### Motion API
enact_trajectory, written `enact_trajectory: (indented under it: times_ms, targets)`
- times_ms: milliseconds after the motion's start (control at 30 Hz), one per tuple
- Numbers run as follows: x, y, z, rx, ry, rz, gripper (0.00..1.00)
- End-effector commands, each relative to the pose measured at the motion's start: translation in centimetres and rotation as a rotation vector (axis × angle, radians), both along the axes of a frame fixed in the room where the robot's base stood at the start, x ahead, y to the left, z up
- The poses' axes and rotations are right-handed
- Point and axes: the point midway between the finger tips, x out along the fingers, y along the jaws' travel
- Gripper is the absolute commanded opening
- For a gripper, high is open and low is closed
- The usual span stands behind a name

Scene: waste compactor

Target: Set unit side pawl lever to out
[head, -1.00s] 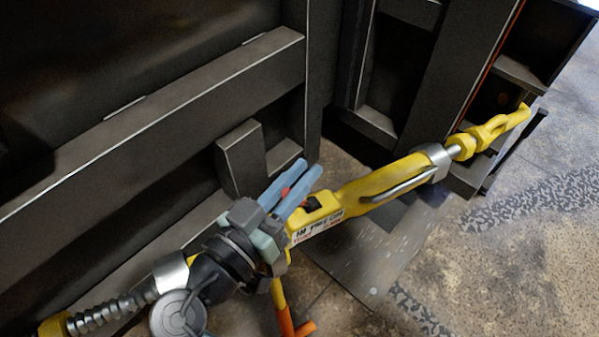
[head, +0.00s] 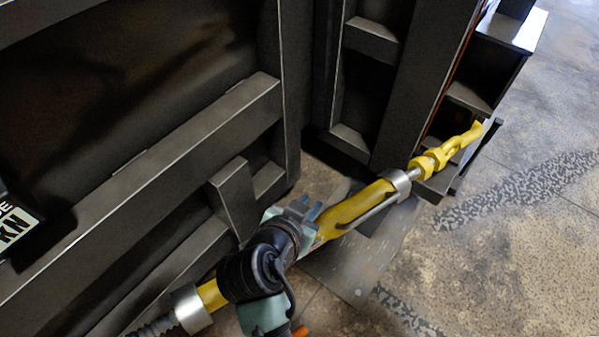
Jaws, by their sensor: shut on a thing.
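The yellow ratchet unit (head: 352,207) lies diagonally across the head view, with a grey collar and a yellow hook at its upper right end and a threaded rod at its lower left. My gripper (head: 306,211) is at the middle of the unit, its blue-grey fingers pointing up and right. It is shut on a small part there, seemingly the pawl lever, which my gripper and wrist hide. I cannot tell the lever's position. An orange tip (head: 300,331) of a handle shows below my wrist.
A dark steel wall with ribs (head: 150,185) stands close behind and left of the unit. A dark post with open pockets (head: 425,80) stands at the upper right. A flat plate (head: 360,262) lies below. The floor at right is free.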

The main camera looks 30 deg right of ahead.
Motion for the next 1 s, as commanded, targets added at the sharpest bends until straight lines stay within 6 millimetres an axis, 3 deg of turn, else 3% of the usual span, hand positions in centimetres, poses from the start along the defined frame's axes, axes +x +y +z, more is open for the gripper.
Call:
enact_trajectory:
  times_ms: [33,500,1000]
  targets:
    - [-0.1,-0.5,0.8,0.044,0.003,-0.005,0.0]
    - [0.1,-2.3,-1.4,0.396,0.016,-0.002,0.0]
    - [0.2,-2.6,-2.6,0.506,0.021,0.002,0.0]
